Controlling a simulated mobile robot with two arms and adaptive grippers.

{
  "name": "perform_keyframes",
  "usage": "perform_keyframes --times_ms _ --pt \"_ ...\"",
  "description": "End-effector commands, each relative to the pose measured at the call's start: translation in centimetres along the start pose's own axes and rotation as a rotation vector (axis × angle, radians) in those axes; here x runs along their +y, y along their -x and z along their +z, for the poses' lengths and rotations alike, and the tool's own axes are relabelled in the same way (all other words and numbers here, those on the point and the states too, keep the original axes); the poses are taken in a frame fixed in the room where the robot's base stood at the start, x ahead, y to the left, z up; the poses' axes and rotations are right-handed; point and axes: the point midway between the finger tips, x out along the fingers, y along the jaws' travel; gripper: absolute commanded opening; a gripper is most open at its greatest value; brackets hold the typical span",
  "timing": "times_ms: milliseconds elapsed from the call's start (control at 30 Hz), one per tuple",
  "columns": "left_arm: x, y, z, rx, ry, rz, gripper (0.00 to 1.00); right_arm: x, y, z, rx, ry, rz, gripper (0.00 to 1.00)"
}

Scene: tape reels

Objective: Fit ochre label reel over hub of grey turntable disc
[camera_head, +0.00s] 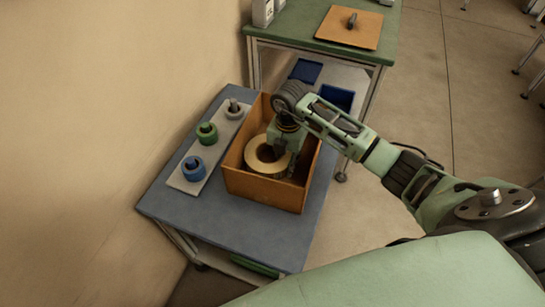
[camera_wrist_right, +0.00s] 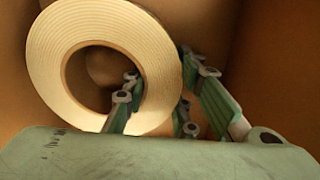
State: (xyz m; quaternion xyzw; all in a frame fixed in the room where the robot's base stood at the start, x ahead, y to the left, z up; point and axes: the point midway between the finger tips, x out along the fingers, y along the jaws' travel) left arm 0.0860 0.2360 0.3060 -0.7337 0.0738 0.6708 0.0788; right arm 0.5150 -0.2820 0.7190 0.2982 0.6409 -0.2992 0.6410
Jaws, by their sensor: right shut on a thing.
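The ochre label reel (camera_head: 259,165), a pale yellowish ring, is inside an orange-brown box. My right gripper (camera_head: 286,158) reaches down into the box and is shut on the reel's right side. In the right wrist view the reel (camera_wrist_right: 50,70) fills the left half, with one finger in its hole and the other outside its rim. I cannot tell whether the reel touches the box floor. A small grey disc with an upright peg (camera_head: 233,108) is at the far end of a pale board; I cannot tell whether it is the turntable disc. My left gripper is not in view.
The box (camera_head: 262,190) has high walls around the reel and stands on a blue-grey table (camera_head: 180,207). The pale board (camera_head: 182,184) also carries a green reel (camera_head: 207,132) and a blue reel (camera_head: 193,168). A green table behind holds a brown board (camera_head: 335,28) with a dark knob.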

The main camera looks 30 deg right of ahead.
Motion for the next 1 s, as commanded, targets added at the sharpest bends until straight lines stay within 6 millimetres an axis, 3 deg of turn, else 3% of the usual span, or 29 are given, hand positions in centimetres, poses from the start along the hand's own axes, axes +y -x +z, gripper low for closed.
perform_keyframes --times_ms 667,1000 --pt "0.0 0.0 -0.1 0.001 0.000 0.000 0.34 0.2 0.8 0.1 -0.001 0.001 0.006 0.00" --pt "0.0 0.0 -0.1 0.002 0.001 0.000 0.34 0.2 5.8 0.2 -0.005 0.001 0.008 0.00"
